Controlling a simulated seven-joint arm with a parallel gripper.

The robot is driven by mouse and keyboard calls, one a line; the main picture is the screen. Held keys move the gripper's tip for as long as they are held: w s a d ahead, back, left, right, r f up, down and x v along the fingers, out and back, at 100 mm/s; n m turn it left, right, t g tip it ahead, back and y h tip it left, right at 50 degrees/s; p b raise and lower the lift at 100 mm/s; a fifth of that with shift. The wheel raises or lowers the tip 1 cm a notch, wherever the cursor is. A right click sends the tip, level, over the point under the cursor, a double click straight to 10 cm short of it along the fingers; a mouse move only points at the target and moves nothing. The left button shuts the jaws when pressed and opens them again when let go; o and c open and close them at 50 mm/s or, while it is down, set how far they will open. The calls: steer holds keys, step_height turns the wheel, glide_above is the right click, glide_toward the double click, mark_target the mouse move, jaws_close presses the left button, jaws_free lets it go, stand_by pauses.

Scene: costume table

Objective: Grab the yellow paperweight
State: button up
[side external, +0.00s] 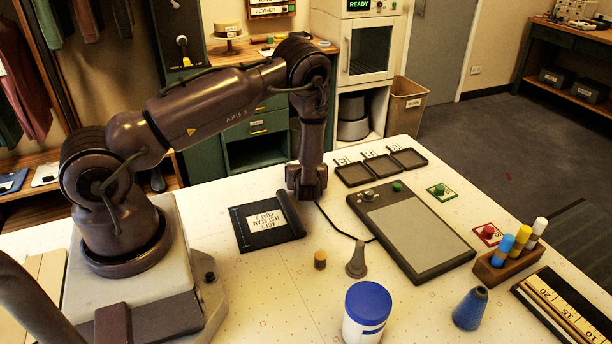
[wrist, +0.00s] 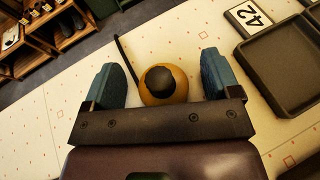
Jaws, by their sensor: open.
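The yellow paperweight (wrist: 178,97) shows in the wrist view as a rounded yellow-orange body with a dark knob on top. It sits between the two blue-grey fingers of my gripper (wrist: 160,80), with a narrow light gap visible on each side. My gripper is open around it. In the side view my gripper (side external: 306,194) points down at the table's back edge, left of the small trays. The paperweight cannot be made out there, hidden by the gripper.
A dark pad with a label (side external: 266,240) lies close at left. Dark trays with number cards (side external: 353,176) and a grey-topped panel (side external: 425,250) are at right.

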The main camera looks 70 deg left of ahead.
steer(key=c, duration=1.1)
steer(key=shift+c, duration=0.2)
steer(key=shift+r, duration=0.1)
